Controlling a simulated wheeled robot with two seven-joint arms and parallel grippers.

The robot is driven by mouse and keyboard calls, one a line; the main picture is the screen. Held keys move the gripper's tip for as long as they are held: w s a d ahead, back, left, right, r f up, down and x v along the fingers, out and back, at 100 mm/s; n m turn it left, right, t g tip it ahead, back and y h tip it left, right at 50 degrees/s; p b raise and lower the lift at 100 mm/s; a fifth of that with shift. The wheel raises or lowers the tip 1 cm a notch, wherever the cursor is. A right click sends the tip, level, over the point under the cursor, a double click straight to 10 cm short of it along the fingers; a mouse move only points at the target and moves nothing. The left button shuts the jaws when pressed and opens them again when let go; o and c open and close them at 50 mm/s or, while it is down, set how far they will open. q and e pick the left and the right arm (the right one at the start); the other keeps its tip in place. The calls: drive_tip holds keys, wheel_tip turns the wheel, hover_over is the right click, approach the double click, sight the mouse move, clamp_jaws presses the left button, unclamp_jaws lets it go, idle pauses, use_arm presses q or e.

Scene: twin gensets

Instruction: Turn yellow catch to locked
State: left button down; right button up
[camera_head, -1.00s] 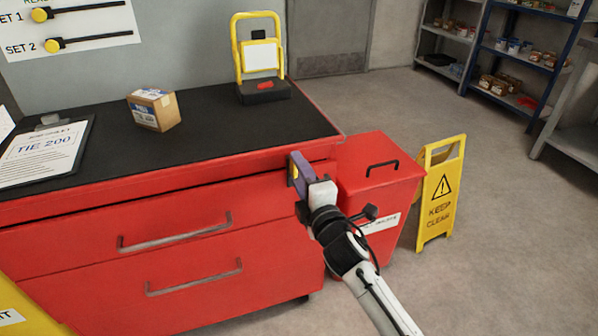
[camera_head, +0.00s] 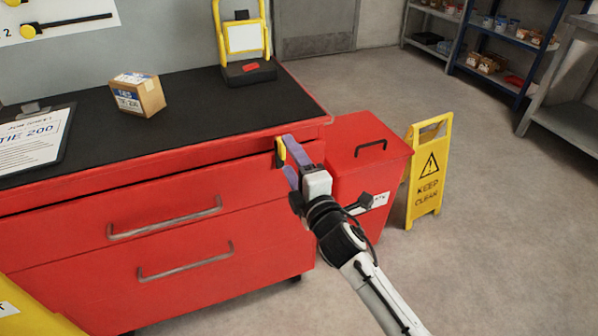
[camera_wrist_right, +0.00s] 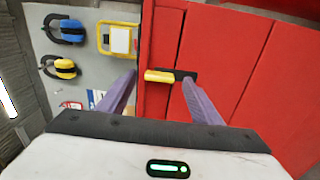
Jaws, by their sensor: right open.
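The yellow catch (camera_head: 280,152) sits on the front of the red cabinet (camera_head: 170,195), near its top right corner. In the right wrist view the catch (camera_wrist_right: 160,76) shows as a short yellow bar with a black part at its right end. My right gripper (camera_head: 291,160) is at the catch, with its purple fingers pointing at the cabinet front. In the right wrist view the fingers (camera_wrist_right: 160,82) are open, and the catch shows in the gap between their tips. I cannot tell whether either finger touches it. My left gripper is not in view.
A red lidded bin (camera_head: 365,165) stands close to the right of the cabinet. A yellow floor sign (camera_head: 428,185) is beyond it. A cardboard box (camera_head: 137,95), a clipboard (camera_head: 35,140) and a yellow-framed stand (camera_head: 245,70) are on the black top.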

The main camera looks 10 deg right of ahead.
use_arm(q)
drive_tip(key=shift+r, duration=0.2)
use_arm(e)
drive_tip(key=s+d, duration=0.1)
drive_tip(key=s, duration=0.6)
drive_tip(key=shift+s+d, duration=0.15)
drive_tip(key=shift+s, duration=0.15)
use_arm(q)
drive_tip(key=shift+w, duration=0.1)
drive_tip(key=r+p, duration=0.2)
drive_tip(key=p, duration=0.1)
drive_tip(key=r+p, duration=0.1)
drive_tip(key=p, duration=0.1)
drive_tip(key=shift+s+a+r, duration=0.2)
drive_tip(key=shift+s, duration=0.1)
use_arm(e)
drive_tip(key=s+d+f+m+g, duration=0.1)
drive_tip(key=s+f+m+g, duration=0.3)
drive_tip(key=s+f+m, duration=0.4)
drive_tip(key=s+d+f+m+g, duration=0.2)
drive_tip(key=s+f+m+g, duration=0.3)
drive_tip(key=s+f+m, duration=0.4)
drive_tip(key=s+f, duration=0.4)
drive_tip(key=s, duration=0.5)
drive_tip(key=shift+s+d+m, duration=0.2)
drive_tip(key=shift+m, duration=0.1)
